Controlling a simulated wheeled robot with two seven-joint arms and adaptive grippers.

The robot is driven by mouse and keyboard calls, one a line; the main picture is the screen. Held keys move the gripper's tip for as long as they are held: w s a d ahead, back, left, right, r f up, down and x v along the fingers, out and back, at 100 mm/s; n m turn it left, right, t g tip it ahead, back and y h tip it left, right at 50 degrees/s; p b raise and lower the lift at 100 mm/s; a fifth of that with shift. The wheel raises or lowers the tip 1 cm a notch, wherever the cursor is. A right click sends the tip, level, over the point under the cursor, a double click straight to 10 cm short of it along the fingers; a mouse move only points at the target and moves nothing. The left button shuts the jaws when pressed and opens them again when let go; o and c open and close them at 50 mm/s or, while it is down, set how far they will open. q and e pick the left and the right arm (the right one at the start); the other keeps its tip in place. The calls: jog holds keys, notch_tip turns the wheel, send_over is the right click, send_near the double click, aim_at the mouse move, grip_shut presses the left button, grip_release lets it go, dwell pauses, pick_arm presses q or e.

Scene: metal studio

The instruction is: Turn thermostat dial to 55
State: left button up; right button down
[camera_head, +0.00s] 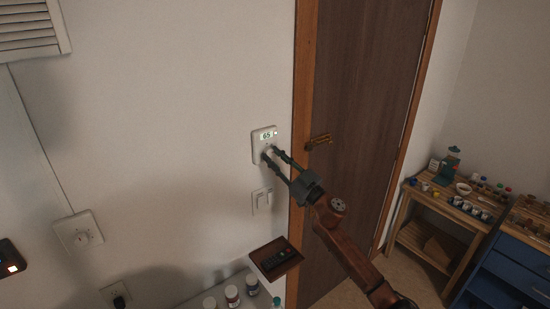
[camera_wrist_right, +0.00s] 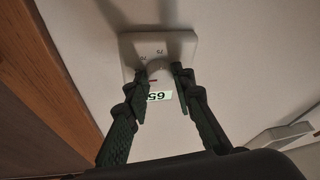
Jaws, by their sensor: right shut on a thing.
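The white thermostat (camera_head: 257,144) is mounted on the wall left of the door. Its small lit display (camera_head: 267,135) reads 65. In the right wrist view the thermostat (camera_wrist_right: 184,43) appears upside down, with its round white dial (camera_wrist_right: 158,67) between my fingers and small scale numbers beside it. My right gripper (camera_head: 270,154) reaches up from the lower right and is shut on the dial, with one green finger on each side; the fingers (camera_wrist_right: 160,78) hide part of its edge. My left gripper is not in view.
A light switch (camera_head: 262,201) sits just below the thermostat. Lower down are a small wooden shelf with a dark remote (camera_head: 275,257) and several bottles (camera_head: 232,295). A brown door (camera_head: 365,110) stands right. A wooden table (camera_head: 411,207) with small items is at the far right.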

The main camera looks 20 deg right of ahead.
jog(key=n+p, duration=0.1)
jog(key=n, duration=0.1)
jog(key=n+g+y+p, duration=0.1)
jog(key=n, duration=0.1)
jog(key=n+g+p, duration=0.1)
jog(key=n, duration=0.1)
jog(key=shift+d+r+y, duration=0.25)
jog(key=shift+r+y, duration=0.05)
jog(key=shift+r, duration=0.05)
jog(key=n+g+p, duration=0.1)
jog(key=n, duration=0.1)
jog(key=n+g+p, duration=0.1)
jog(key=n+p, duration=0.1)
jog(key=n, duration=0.1)
jog(key=shift+w+d+r+g, duration=0.1)
jog(key=shift+r+g, duration=0.1)
jog(key=shift+g, duration=0.1)
jog(key=n+p, duration=0.2)
jog(key=n+g+h+p, duration=0.1)
jog(key=n, duration=0.2)
jog(key=shift+r+g+p, duration=0.2)
jog(key=shift+g+p, duration=0.1)
jog(key=shift+p, duration=0.1)
jog(key=shift+n+g+h+p, duration=0.4)
jog(key=shift+n+h+p, duration=0.2)
jog(key=shift+n+p, duration=0.7)
jog(key=shift+f+n, duration=0.1)
jog(key=shift+n, duration=0.2)
jog(key=c, duration=1.7)
grip_release()
